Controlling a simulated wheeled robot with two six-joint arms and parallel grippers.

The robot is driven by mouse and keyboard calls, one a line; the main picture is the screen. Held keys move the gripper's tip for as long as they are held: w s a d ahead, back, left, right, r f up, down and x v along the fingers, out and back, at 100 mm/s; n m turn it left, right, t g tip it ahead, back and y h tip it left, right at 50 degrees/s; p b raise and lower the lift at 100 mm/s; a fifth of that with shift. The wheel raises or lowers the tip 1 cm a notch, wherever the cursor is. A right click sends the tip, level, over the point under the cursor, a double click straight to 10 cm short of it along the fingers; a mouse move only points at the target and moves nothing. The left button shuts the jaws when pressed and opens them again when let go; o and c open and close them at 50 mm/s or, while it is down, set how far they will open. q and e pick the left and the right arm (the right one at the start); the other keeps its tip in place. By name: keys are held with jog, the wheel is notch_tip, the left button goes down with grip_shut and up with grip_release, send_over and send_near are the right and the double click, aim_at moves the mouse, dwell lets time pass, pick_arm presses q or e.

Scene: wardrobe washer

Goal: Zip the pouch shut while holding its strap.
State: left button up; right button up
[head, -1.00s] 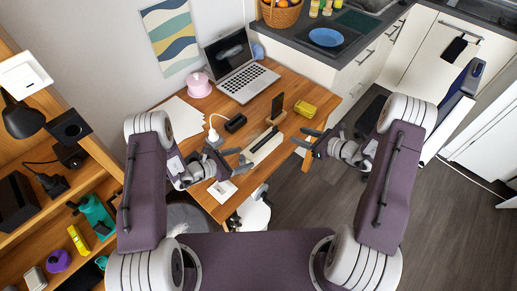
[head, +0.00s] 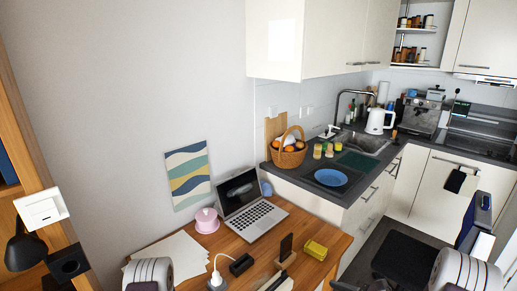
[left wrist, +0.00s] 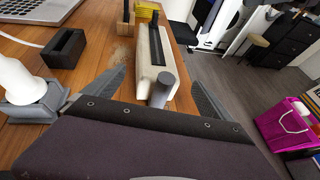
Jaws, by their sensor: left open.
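A long cream body with a black strip along its top lies on the wooden desk. It may be the pouch; it shows in the left wrist view (left wrist: 152,62) and at the bottom edge of the head view (head: 281,284). A grey round post (left wrist: 161,90) stands at its near end; I cannot tell whether this is the strap or the zip pull. My left gripper (left wrist: 157,75) is open, its fingers on either side of the near end with gaps. In the head view, only part of my right gripper (head: 345,286) shows at the bottom edge; its jaws are cut off.
A wooden block with a dark upright piece (head: 286,247) and a yellow box-like item (head: 316,250) stand beyond. A magenta bag (left wrist: 290,122) is right.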

pick_arm(q)
jog(key=v, duration=1.2)
jog(key=shift+f, duration=0.1)
jog(key=s+d+r+m+g+y, duration=0.1)
jog(key=s+d+r+m+g, duration=0.1)
jog(key=s+r+m+g, duration=0.3)
jog(key=s+d+r+m+g+y, duration=0.1)
jog(key=s+d+m+g, duration=0.1)
jog(key=s+m+g, duration=0.35)
pick_arm(e)
jog(key=s+a+r+n+g+h, duration=0.1)
jog(key=s+a+r+n+g, duration=0.1)
jog(key=s+a+n+g, duration=0.95)
pick_arm(q)
jog(key=s+a+r+m+t+y, duration=0.2)
jog(key=a+r+m+t+y, duration=0.2)
jog(key=a+m+y, duration=0.4)
jog(key=r+m+y, duration=0.1)
jog(key=m, duration=0.5)
jog(key=shift+s+a, duration=0.15)
jog(key=shift+s, duration=0.2)
pick_arm(e)
jog(key=s+d+r+n+t+h, duration=0.3)
jog(key=s+d+n+h, duration=0.3)
jog(key=n, duration=0.9)
jog(key=shift+s+h, duration=0.4)
jog(key=shift+h, duration=0.7)
